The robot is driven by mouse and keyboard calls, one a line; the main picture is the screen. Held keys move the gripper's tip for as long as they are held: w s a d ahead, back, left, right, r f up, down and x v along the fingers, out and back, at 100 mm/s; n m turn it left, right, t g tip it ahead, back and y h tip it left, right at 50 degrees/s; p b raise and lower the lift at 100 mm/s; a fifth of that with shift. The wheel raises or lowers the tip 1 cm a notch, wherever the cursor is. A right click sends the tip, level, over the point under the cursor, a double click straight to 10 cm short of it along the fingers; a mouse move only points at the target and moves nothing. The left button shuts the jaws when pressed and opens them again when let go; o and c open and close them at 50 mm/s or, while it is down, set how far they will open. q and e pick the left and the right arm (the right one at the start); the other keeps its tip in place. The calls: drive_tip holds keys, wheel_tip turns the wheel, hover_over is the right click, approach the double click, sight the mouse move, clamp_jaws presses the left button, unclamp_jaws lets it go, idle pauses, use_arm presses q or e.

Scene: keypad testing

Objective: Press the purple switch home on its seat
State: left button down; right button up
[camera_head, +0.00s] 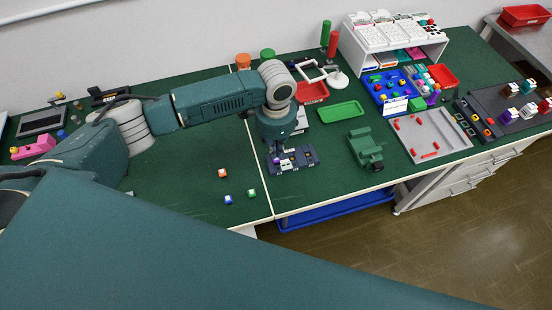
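A small dark keypad plate (303,155) with several light and dark switch positions lies near the front edge of the green table. My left gripper (282,143) points straight down over the plate, at its upper left part. Its fingertips are small and dark here, so I cannot tell whether they are open or shut, or whether they touch a switch. I cannot make out the purple switch or its seat under the fingers. My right gripper is not in view.
Loose cubes, one orange (222,173), one blue (228,199) and one green (251,193), lie left of the plate. A green vise-like device (366,150) and a grey tray (430,135) stand to the right. A green tray (342,112) lies behind.

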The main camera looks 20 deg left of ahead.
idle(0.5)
use_arm(q)
drive_tip(key=shift+f+b, duration=0.3)
drive_tip(key=shift+f, duration=0.55)
idle(0.3)
drive_tip(key=shift+r, duration=0.1)
wheel_tip(320, 180, up, 6)
drive_tip(key=p, duration=0.7)
idle(0.3)
idle(0.4)
